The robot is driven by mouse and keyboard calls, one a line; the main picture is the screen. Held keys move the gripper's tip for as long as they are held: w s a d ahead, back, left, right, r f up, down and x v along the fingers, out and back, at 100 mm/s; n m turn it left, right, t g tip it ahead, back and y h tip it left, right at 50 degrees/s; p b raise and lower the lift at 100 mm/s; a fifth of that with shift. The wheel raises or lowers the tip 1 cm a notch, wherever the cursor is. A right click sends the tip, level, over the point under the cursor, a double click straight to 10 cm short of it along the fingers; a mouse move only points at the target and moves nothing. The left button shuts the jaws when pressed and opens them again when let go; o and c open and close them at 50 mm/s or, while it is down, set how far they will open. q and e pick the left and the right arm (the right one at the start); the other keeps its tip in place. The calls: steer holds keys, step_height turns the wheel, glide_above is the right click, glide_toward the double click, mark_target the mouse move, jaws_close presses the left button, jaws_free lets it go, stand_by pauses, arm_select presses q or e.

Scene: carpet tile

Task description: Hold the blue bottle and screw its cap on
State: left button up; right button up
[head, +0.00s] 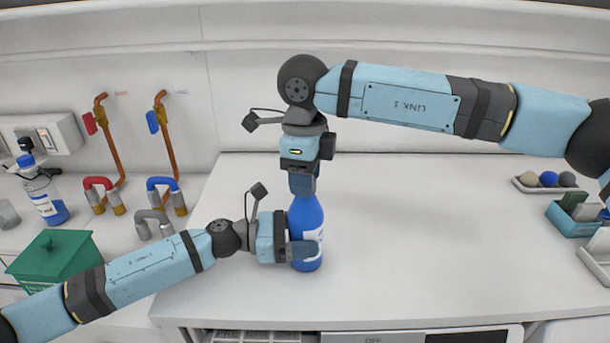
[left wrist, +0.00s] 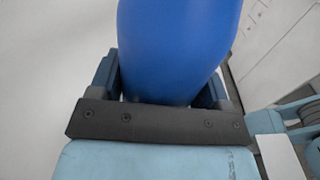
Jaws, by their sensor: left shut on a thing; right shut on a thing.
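The blue bottle (head: 307,222) stands upright on the white worktop, with a white label on its right side. My left gripper (head: 302,251) is shut around the bottle's lower body. In the left wrist view the bottle (left wrist: 177,50) fills the space between the fingers of my left gripper (left wrist: 163,85). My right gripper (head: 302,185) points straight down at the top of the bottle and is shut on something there. The cap is hidden by the right gripper's fingers, so I cannot see how it sits on the neck.
A green box (head: 52,256) and a clear bottle with blue liquid (head: 46,200) are at the left. Pipes with red and blue handles stand behind them. A tray of balls (head: 547,181) and small bins (head: 575,217) are at the right. The worktop (head: 430,240) between is clear.

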steer(key=m, duration=0.8)
steer(key=shift+m, duration=0.4)
steer(key=m, duration=0.6)
steer(key=shift+m, duration=0.4)
steer(key=o, duration=1)
steer(key=shift+r, duration=2.2)
steer(key=shift+n, duration=0.3)
